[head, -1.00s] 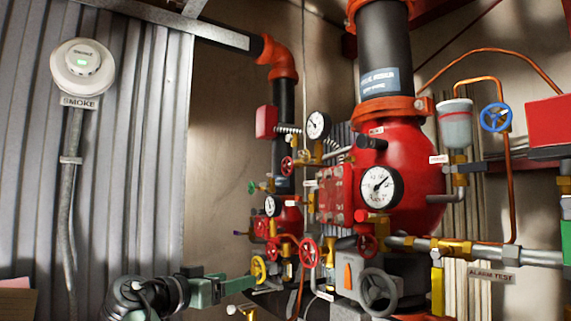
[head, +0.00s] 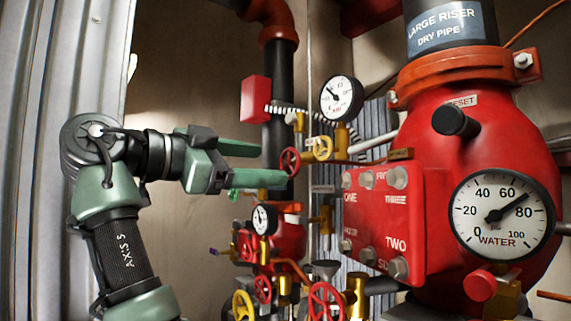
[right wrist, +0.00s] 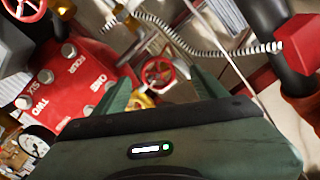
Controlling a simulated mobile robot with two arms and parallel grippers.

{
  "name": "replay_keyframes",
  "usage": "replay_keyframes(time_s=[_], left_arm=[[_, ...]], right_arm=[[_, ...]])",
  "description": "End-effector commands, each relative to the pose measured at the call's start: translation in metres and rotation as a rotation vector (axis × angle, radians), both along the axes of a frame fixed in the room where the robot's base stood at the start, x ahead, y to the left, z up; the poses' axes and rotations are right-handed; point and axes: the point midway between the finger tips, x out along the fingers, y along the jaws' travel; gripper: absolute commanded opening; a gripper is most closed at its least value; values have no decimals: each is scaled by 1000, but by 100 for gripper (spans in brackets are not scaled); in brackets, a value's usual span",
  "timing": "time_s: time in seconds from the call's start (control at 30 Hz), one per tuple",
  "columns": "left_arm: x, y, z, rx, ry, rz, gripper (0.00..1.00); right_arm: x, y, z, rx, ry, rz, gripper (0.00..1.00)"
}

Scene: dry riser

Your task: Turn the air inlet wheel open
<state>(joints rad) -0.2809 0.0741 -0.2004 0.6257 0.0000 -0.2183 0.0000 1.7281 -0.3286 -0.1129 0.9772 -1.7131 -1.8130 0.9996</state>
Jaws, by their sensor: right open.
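My right gripper (head: 272,165) is open and empty, its green fingers pointing right in the head view. Lower are another yellow wheel (head: 243,305) and red wheels (head: 262,288) (head: 325,302). No readable label tells which is the air inlet wheel. My left gripper is not in view.
The red valve body (head: 385,215) with its bolted plate and water gauge (head: 502,213) fills the right. A small gauge (head: 341,98) and a coiled hose (head: 300,113) are close above the wheels. A dark vertical pipe (head: 278,85) stands behind. Open space lies left of it.

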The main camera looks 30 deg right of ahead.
Motion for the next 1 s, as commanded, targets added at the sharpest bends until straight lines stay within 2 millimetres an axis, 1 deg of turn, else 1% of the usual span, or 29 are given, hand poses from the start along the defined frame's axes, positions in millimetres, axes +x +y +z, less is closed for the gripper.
replay_keyframes(time_s=[0.03,0.13,0.2,0.3,0.37,0.43,0.6,0.67,0.73,0.77,0.8,0.87,0.9,0.97,1.0], left_arm=[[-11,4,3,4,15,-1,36],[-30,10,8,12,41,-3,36],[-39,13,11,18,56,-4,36],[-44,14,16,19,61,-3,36],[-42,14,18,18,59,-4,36],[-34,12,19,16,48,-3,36],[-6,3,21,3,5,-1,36],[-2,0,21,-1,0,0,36],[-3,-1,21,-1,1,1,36],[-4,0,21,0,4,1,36],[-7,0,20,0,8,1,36],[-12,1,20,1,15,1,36],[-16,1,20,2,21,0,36],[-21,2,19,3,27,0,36],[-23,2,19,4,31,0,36]], right_arm=[[1,-10,0,2,1,-3,72],[3,-27,1,2,3,-2,72],[4,-38,1,1,4,-3,72],[5,-51,1,1,5,-2,72],[6,-57,0,0,5,-2,72],[6,-61,-1,0,5,-2,72],[6,-64,-1,-1,5,-1,72],[6,-64,-1,-1,5,-1,72],[6,-64,-1,-1,5,-1,72],[6,-64,-1,-1,5,-1,66],[6,-64,-1,-1,5,-1,55],[6,-64,-1,-1,5,-1,38],[6,-64,-1,-1,5,-1,27],[6,-64,-2,-1,5,-1,11],[6,-64,-2,0,6,-1,9]])
